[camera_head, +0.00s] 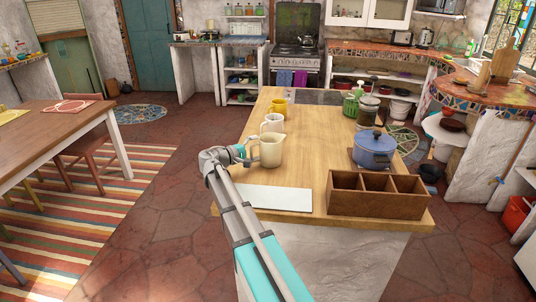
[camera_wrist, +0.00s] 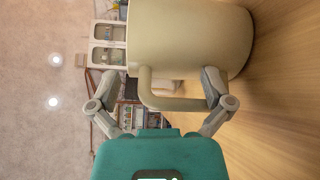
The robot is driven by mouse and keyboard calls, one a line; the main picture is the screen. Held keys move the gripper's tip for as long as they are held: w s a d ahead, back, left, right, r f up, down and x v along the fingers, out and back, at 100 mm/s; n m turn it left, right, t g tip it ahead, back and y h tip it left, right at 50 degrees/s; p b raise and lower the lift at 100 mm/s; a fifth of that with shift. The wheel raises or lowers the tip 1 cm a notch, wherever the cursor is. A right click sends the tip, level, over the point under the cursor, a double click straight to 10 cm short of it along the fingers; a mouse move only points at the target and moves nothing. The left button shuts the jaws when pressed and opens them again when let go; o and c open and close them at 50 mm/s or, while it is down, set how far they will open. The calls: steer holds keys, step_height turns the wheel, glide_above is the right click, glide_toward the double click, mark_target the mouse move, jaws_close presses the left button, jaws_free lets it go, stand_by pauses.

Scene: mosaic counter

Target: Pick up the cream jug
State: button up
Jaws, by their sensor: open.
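The cream jug (camera_head: 271,152) stands upright on the wooden counter (camera_head: 240,175), near its left edge, with its handle toward my gripper (camera_head: 246,153). In the wrist view the jug (camera_wrist: 195,35) fills the top, lying sideways because the view is rotated. My gripper (camera_wrist: 160,82) is open, its two fingers apart on either side of the jug's handle. The right finger is very close to the handle's end near the jug's base; I cannot tell whether it touches.
A paler jug (camera_head: 272,123) and a yellow mug (camera_head: 280,107) stand just behind. A white board (camera_head: 268,197) lies in front. A blue pot (camera_head: 374,150) and a wooden divided box (camera_head: 376,195) are to the right. The counter between jug and pot is clear.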

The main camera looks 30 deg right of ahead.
steer(key=shift+s, duration=0.15)
steer(key=c, duration=1.3)
steer(key=shift+c, duration=0.2)
steer(key=shift+r, duration=0.2)
steer(key=shift+c, duration=0.2)
steer(key=shift+r, duration=0.1)
jaws_close()
step_height(320, 180, up, 2)
steer(key=p, duration=0.3)
steer(key=shift+r, duration=0.1)
steer(key=s+a+r+p, duration=0.8)
steer(key=s+r+p, duration=0.2)
steer(key=s, duration=0.1)
steer(key=shift+a+r, duration=0.15)
